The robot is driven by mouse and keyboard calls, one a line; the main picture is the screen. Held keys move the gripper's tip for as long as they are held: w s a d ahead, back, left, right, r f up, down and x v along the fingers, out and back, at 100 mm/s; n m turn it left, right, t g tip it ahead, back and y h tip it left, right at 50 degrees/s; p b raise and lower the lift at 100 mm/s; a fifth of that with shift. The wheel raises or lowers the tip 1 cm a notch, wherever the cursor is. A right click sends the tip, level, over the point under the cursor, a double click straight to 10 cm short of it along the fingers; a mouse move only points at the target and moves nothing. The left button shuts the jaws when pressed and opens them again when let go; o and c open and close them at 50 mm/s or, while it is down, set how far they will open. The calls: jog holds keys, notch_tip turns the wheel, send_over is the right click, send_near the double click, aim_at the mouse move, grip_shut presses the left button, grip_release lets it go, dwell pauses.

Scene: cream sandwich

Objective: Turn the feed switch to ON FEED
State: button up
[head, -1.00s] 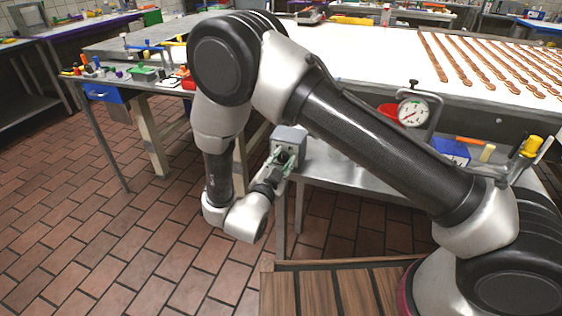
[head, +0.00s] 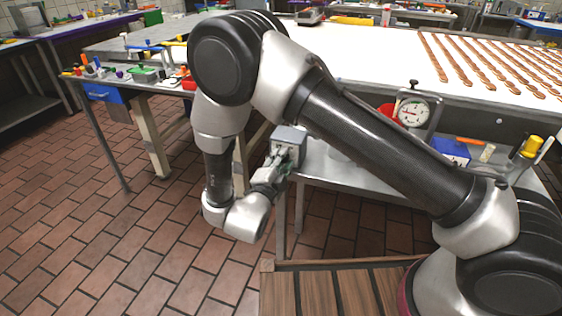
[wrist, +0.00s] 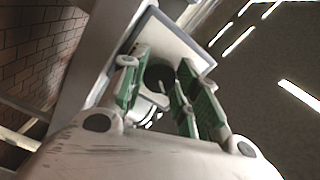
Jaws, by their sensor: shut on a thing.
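The feed switch is a grey box (head: 291,134) at the left front corner of the steel side table in the head view. Its dark round knob (wrist: 160,76) shows between my fingers in the wrist view, with a pale line on its face. My gripper (wrist: 158,92) has green-padded fingers, one on each side of the knob, and is shut on it. In the head view my gripper (head: 277,166) is at the box's front, and its fingers hide the knob. No ON FEED marking is legible.
A dial gauge (head: 412,113) and a blue box (head: 451,151) stand on the side table (head: 340,176). A white conveyor (head: 370,62) carries rows of brown biscuits behind. A tool-covered table (head: 130,83) stands left. The tiled floor (head: 110,220) at left is clear.

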dwell(0.4)
jog(key=o, duration=1)
jog(key=v, duration=1.2)
